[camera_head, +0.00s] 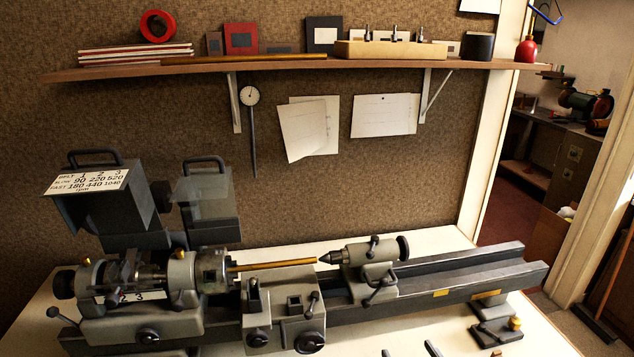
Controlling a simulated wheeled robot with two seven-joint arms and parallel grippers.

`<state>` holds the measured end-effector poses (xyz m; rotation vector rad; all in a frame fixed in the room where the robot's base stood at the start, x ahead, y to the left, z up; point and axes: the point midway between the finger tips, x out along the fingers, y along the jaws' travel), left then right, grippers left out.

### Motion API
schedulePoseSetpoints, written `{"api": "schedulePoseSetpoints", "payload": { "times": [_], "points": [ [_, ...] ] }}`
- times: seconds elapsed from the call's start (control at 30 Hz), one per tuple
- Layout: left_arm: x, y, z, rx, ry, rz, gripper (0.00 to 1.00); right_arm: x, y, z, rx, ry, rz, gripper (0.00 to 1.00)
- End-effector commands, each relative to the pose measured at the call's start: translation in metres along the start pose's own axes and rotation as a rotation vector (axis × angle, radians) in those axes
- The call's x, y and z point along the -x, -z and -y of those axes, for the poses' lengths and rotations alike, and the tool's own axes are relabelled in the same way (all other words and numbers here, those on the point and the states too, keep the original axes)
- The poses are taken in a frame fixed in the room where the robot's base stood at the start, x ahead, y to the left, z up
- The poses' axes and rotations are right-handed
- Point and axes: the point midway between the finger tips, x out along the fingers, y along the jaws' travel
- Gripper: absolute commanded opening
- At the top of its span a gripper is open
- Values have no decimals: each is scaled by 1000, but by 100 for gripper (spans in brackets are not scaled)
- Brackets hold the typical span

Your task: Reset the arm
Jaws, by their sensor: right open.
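My right gripper (409,350) shows only as two dark fingertips at the bottom edge, right of centre. They are apart, with nothing visible between them; the rest of it is cut off. It is in front of the lathe's bed (420,297). My left gripper is not in view. The lathe stands on a pale bench, with its chuck (213,270) at left and its tailstock (372,262) at right. A brass rod (275,264) reaches from the chuck toward the tailstock's point.
A wooden shelf (200,69) on the back wall carries boxes, a red tape roll (157,26) and a wooden block of tools (390,49). A dial gauge (249,96) and papers hang below. A doorway opens at right.

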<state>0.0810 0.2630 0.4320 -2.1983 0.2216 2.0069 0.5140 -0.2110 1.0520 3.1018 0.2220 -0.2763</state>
Motion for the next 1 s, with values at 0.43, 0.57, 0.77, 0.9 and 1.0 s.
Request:
{"api": "schedulePoseSetpoints", "payload": {
  "times": [0.43,0.57,0.77,0.9,1.0],
  "points": [
    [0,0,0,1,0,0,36,130,-124,13,27,4,755,77],
    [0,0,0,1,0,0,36,163,-138,14,31,3,894,77],
    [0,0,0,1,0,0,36,211,-153,16,38,-1,1081,77],
    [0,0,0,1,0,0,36,196,-185,16,38,1,1102,77],
    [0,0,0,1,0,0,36,185,-211,16,37,3,1110,77]
  ]
}}
